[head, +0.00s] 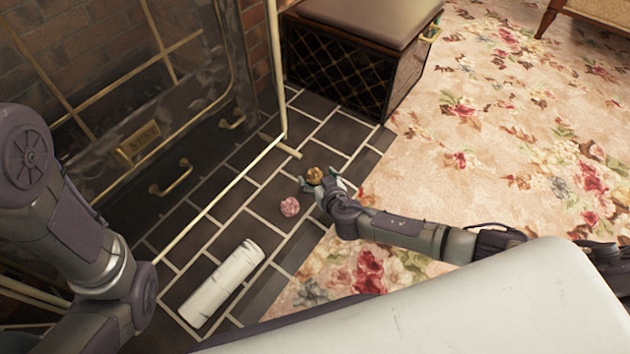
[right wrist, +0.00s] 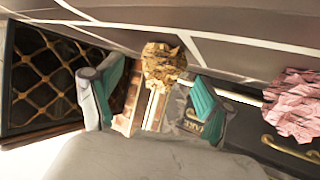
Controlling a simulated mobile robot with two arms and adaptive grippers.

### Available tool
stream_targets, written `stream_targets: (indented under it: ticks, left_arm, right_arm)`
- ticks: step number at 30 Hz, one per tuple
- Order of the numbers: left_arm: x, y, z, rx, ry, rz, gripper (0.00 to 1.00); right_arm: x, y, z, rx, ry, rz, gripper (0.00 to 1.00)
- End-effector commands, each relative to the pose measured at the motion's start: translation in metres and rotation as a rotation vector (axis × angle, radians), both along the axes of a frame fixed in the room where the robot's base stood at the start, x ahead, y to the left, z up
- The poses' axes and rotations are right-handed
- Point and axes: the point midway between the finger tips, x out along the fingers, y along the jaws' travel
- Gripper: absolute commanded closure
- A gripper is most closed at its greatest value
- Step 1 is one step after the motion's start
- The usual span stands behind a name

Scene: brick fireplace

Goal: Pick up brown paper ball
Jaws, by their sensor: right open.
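The brown paper ball (head: 315,175) lies on the dark tiled hearth in the head view, right at the fingers of my right gripper (head: 323,188). In the right wrist view the crumpled brown ball (right wrist: 163,64) shows between and just beyond the tips of my open right gripper (right wrist: 152,92). I cannot tell whether a finger touches it. A pink paper ball (head: 290,206) lies on the tiles a little to the left, and it also shows at the right in the right wrist view (right wrist: 293,105). My left arm shows at the left of the head view, but its gripper is out of view.
A white roll (head: 222,283) lies on the hearth tiles nearer to me. A padded box with a lattice front (head: 335,68) stands beyond the ball. The brass-trimmed fireplace screen (head: 150,120) borders the hearth on the left. A flowered carpet (head: 460,130) lies to the right.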

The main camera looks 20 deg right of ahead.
Motion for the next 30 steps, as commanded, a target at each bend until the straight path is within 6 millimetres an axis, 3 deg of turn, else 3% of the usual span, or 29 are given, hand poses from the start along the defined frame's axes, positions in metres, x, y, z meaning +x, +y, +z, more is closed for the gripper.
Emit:
stream_targets:
  ticks: [1, 3, 12, 20, 30]
  left_arm:
    - [0.000, 0.000, -0.011, 0.000, 0.000, 0.000, 0.63]
    - [0.000, 0.000, -0.015, 0.000, 0.000, 0.000, 0.63]
    - [0.000, 0.000, -0.014, 0.001, 0.000, 0.000, 0.63]
    - [0.000, 0.000, -0.014, 0.000, 0.001, 0.000, 0.63]
    - [0.001, 0.000, -0.014, 0.000, 0.001, 0.000, 0.63]
  right_arm:
    - [0.008, 0.001, -0.008, -0.001, -0.004, 0.000, 0.20]
    - [0.015, 0.001, -0.010, -0.001, -0.003, 0.002, 0.20]
    - [0.018, 0.002, -0.009, 0.001, 0.000, 0.000, 0.20]
    - [0.018, 0.002, -0.009, 0.002, -0.001, 0.001, 0.62]
    - [0.018, 0.002, -0.009, 0.001, -0.001, 0.001, 0.65]
